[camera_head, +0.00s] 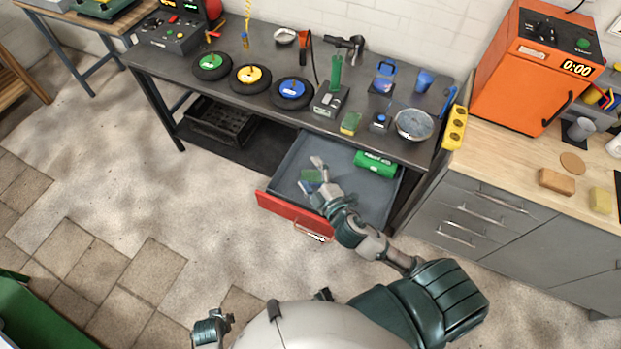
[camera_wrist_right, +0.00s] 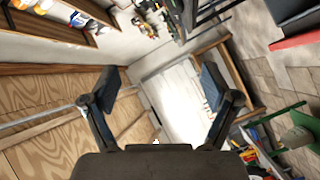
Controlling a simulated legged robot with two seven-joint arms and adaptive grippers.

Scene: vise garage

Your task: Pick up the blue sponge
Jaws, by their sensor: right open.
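A blue sponge (camera_head: 310,176) with a green top lies in the open drawer (camera_head: 345,155) under the workbench, partly hidden by my right gripper. My right gripper (camera_head: 314,174) reaches into the drawer in the head view, with its fingers spread at the sponge. Whether they touch it I cannot tell. In the right wrist view the two fingers (camera_wrist_right: 160,90) are wide apart with nothing between them, and the sponge does not show there. My left gripper (camera_head: 224,324) is low in the head view, away from the bench; its opening is unclear.
A green cylinder (camera_head: 376,164) lies at the drawer's back right. The red drawer front (camera_head: 292,216) is pulled out. A green and yellow sponge (camera_head: 350,123) and a metal bowl (camera_head: 414,124) are on the workbench (camera_head: 265,50). A wooden counter (camera_head: 520,165) stands at the right.

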